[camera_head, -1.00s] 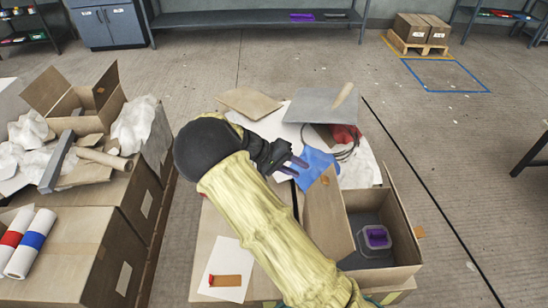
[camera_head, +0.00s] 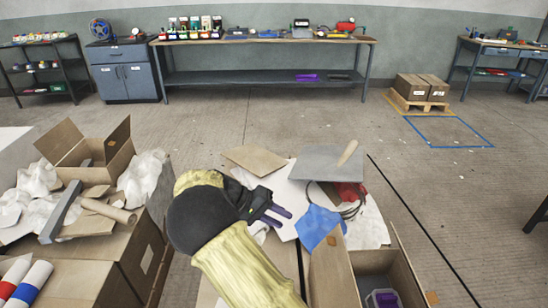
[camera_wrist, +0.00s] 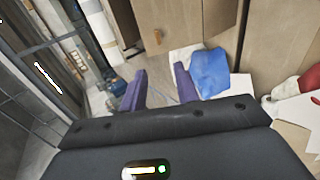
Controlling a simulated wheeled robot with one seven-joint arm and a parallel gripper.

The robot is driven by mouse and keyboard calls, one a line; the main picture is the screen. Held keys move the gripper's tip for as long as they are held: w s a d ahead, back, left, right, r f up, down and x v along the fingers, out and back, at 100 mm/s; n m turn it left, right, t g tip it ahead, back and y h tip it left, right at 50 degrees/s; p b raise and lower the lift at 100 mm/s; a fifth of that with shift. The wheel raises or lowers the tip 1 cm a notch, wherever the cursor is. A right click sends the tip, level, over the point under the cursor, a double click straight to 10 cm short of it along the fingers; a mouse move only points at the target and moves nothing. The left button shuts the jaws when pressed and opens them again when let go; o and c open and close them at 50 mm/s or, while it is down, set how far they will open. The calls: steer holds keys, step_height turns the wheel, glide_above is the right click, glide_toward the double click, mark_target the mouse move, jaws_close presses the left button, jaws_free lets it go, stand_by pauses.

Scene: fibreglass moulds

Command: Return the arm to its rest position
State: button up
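My arm (camera_head: 245,262), in a pale yellow sleeve with a black joint, reaches up the middle of the head view. My gripper (camera_head: 281,214) has purple fingers and sits above the cluttered boxes, left of a blue cloth (camera_head: 318,226). In the wrist view my gripper (camera_wrist: 160,83) shows its two purple fingers apart with nothing between them. The blue cloth also shows beyond the right finger in the wrist view (camera_wrist: 209,72).
An open carton (camera_head: 398,262) with a purple-lidded container (camera_head: 383,299) stands at the lower right. A grey board (camera_head: 325,163) lies behind the cloth. Cartons with crumpled paper (camera_head: 40,178) fill the left. Open floor (camera_head: 250,115) lies before the back workbench (camera_head: 262,40).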

steer(key=s+d+r+t+y+p, duration=0.1)
steer(key=s+d+r+y+p, duration=0.4)
steer(key=s, duration=0.5)
steer(key=s+d+r+t+y+p, duration=0.1)
steer(key=s+d+r+y+p, duration=0.4)
steer(key=s, duration=0.5)
step_height(320, 180, up, 3)
steer(key=d+p, duration=0.1)
steer(key=d, duration=0.1)
steer(key=shift+d+t+y, duration=0.3)
steer(key=shift+d+y, duration=0.05)
steer(key=shift+y, duration=0.05)
